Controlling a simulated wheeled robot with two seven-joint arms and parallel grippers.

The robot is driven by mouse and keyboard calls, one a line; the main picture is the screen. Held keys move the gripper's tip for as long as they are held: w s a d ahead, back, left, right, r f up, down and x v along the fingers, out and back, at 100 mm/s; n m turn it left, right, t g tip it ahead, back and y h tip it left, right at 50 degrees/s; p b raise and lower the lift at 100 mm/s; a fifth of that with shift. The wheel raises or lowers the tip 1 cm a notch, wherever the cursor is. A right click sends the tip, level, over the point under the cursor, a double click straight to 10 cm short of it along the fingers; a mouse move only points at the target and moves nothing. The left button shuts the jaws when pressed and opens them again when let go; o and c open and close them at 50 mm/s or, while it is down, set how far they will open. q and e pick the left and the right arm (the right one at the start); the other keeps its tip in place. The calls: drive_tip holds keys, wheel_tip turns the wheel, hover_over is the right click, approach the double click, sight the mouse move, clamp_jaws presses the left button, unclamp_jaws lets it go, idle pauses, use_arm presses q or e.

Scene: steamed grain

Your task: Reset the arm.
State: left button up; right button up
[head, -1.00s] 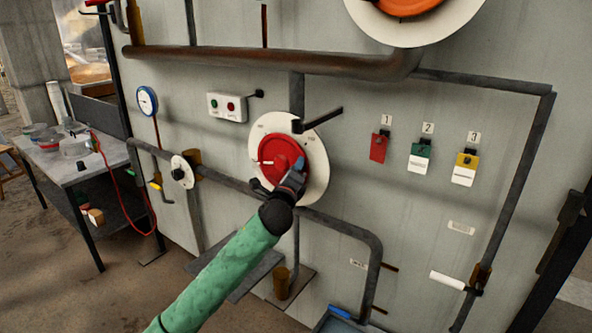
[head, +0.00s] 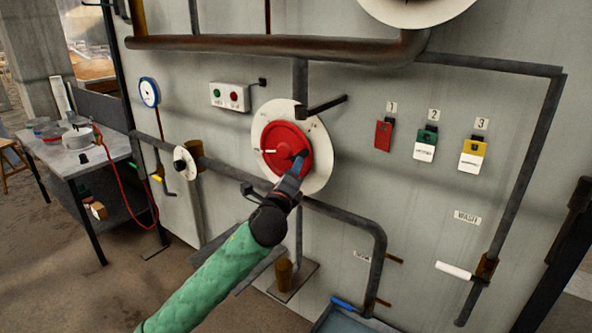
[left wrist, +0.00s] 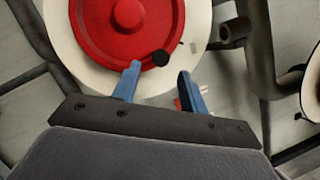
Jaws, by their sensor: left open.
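My left arm, in a green sleeve, reaches up from the bottom of the head view. My left gripper (head: 293,175) is in front of the lower right of a red round wheel (head: 284,140) on a white disc (head: 318,166). In the left wrist view its two blue fingers (left wrist: 158,88) stand apart with nothing between them. The red wheel (left wrist: 110,25) is just beyond them, with a black knob (left wrist: 160,58) near the fingertips. I cannot tell whether a finger touches the wheel. My right gripper is not in view.
Pipes (head: 270,47) run across the grey wall. Tags in red (head: 383,135), green (head: 426,145) and yellow (head: 472,155) hang at right. A gauge (head: 149,92) and a button box (head: 230,96) are at left. A table (head: 75,165) with pots stands far left.

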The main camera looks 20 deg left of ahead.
use_arm(q)
drive_tip(key=shift+s, duration=0.4)
